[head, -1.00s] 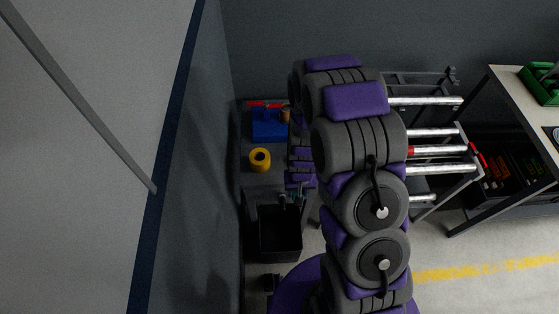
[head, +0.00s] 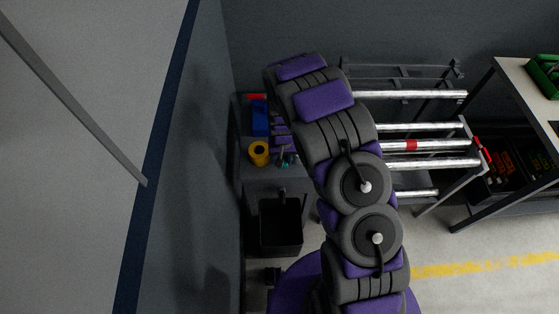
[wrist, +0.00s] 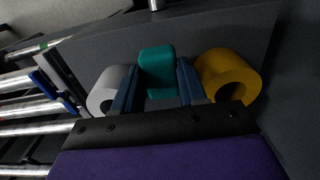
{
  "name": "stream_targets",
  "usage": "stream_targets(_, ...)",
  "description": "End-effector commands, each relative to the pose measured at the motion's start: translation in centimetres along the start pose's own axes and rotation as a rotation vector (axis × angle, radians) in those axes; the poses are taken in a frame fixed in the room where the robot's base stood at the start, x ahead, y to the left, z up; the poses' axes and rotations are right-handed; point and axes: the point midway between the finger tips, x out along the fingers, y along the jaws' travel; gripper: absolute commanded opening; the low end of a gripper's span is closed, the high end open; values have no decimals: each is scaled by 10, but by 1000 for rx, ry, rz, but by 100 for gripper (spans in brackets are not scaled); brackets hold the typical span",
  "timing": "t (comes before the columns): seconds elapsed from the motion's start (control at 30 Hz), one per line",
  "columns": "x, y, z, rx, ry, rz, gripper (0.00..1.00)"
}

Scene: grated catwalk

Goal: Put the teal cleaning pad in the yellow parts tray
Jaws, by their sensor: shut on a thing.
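The teal cleaning pad (wrist: 156,70) is a small rounded block between the two fingers of my gripper (wrist: 157,84) in the wrist view. My gripper is shut on it. In the head view my gripper (head: 284,155) is over the dark shelf top (head: 262,184), just right of the yellow roll, and a small teal patch shows at its tip. I cannot tell whether the pad touches the surface. I cannot make out the yellow parts tray in either view.
A yellow roll (wrist: 226,76) is close on the right of the pad, a pale roll (wrist: 109,88) on the left. A blue object (head: 260,118) is at the back. A black bin (head: 281,226) is in front, a wall on the left, metal bars (head: 420,127) on the right.

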Motion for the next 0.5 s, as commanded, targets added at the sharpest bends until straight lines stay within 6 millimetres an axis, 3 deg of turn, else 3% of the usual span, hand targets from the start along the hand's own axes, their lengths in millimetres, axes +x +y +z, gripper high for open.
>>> stream_targets(0.27,8,-11,-11,0,-4,7,13)
stream_targets(0.5,37,-11,-11,0,-2,8,13)
